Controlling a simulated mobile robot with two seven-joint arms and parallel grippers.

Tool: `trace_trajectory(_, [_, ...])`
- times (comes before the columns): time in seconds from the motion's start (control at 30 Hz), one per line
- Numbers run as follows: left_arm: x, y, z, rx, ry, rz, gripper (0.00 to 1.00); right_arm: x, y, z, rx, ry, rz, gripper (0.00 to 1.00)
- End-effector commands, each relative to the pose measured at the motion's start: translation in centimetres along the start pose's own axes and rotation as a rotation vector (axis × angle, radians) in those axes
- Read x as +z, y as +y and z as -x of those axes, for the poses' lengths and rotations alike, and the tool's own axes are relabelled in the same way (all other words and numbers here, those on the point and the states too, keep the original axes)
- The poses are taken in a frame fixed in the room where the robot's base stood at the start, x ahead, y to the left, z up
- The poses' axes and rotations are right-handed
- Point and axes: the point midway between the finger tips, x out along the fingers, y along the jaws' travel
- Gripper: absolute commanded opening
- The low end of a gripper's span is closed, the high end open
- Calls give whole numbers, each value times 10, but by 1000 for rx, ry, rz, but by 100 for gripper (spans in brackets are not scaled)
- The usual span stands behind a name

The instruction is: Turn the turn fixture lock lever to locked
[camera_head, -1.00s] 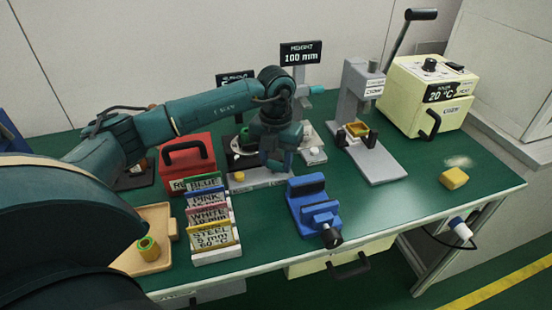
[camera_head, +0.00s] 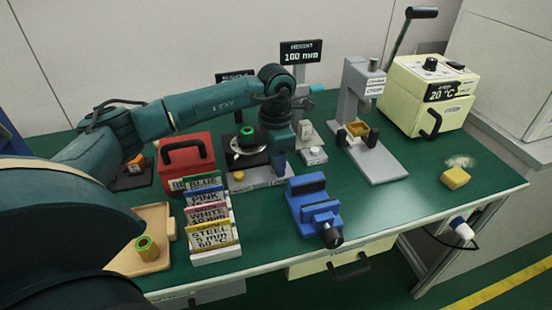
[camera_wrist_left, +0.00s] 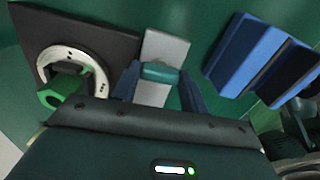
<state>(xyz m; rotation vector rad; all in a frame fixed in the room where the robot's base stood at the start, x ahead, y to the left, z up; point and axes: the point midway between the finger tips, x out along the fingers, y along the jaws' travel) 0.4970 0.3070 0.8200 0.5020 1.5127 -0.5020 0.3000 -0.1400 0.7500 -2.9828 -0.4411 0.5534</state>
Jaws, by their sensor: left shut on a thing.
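The turn fixture shows in the head view as a dark base with a pale ring (camera_head: 243,148) and a grey strip (camera_head: 240,187) in front. The wrist view shows its ring (camera_wrist_left: 98,66) with a green part (camera_wrist_left: 66,88) inside. My left gripper (camera_head: 279,170) points down over the right end of the strip. In the wrist view its two blue fingers stand either side of a teal cylindrical grip (camera_wrist_left: 158,72), which appears to be the lock lever's handle, and are shut on it. The gripper hides the lever in the head view. My right gripper is out of view.
A blue vise (camera_head: 314,208) stands close to the right of the gripper. A red case (camera_head: 187,163) and labelled cards (camera_head: 210,222) stand to the left. A height gauge sign (camera_head: 301,52) and a grey press (camera_head: 352,100) stand behind.

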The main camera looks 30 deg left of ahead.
Motion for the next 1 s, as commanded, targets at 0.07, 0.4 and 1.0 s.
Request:
trace_trajectory(0.07, [0,1,1,2,-2,-28,21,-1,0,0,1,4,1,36])
trace_trajectory(0.4, [0,1,1,2,-3,-81,21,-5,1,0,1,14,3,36])
trace_trajectory(1.0, [0,0,1,1,-2,-82,65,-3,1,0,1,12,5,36])
